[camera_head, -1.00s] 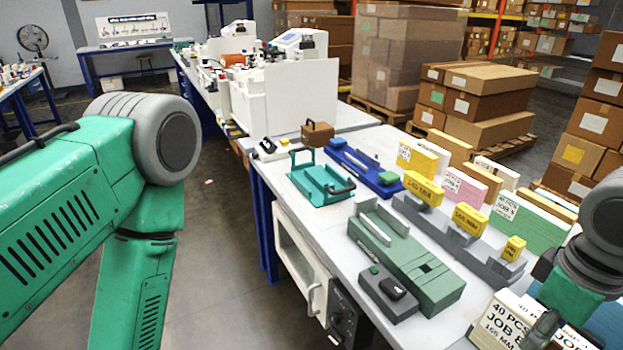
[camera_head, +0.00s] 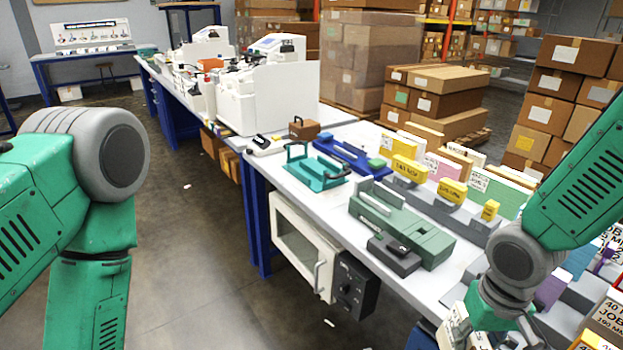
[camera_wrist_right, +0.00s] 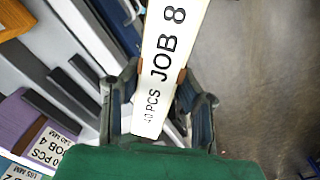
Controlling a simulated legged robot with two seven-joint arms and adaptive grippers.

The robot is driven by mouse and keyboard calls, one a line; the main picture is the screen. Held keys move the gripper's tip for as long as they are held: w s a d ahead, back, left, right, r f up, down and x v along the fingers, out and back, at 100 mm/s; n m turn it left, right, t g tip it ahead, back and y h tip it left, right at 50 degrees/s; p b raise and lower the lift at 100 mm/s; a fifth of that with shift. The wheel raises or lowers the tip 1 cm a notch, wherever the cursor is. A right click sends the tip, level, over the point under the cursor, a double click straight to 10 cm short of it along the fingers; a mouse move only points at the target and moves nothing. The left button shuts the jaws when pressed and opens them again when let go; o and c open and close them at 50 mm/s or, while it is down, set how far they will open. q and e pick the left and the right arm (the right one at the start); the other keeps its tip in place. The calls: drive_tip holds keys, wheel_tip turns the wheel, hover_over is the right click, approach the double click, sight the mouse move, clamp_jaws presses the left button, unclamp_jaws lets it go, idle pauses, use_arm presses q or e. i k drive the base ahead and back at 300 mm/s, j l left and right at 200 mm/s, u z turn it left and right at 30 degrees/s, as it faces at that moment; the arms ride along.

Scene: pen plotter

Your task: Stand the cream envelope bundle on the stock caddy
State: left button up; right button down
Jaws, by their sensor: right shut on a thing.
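My right gripper (camera_wrist_right: 160,105) is shut on the cream envelope bundle (camera_wrist_right: 165,60), a pale block whose label reads 40 PCS JOB 8. In the head view the bundle (camera_head: 455,326) shows only partly at the bottom, by the table's front edge, beside my right gripper (camera_head: 478,338). In the wrist view, bare floor shows to the right of it. A long grey slotted rack (camera_head: 470,222) with yellow blocks stands on the table; I cannot tell whether it is the stock caddy. My left arm is at the left of the head view, its gripper out of frame.
A green fixture (camera_head: 405,228), a teal tray (camera_head: 315,172) and a blue tray (camera_head: 350,158) occupy the table's left part. A purple bundle (camera_wrist_right: 20,120) stands by grey slots in the wrist view. Labelled stacks (camera_head: 605,318) fill the lower right.

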sight(306, 177)
drive_tip(key=i+j+u, duration=0.15)
drive_tip(key=i+j, duration=0.2)
drive_tip(key=i+j+u, duration=0.15)
drive_tip(key=i, duration=0.3)
drive_tip(key=i+j+u, duration=0.15)
drive_tip(key=i+j, duration=0.2)
drive_tip(key=i+l, duration=0.1)
drive_tip(key=i, duration=0.3)
drive_tip(key=i+u, duration=0.15)
drive_tip(key=i, duration=0.3)
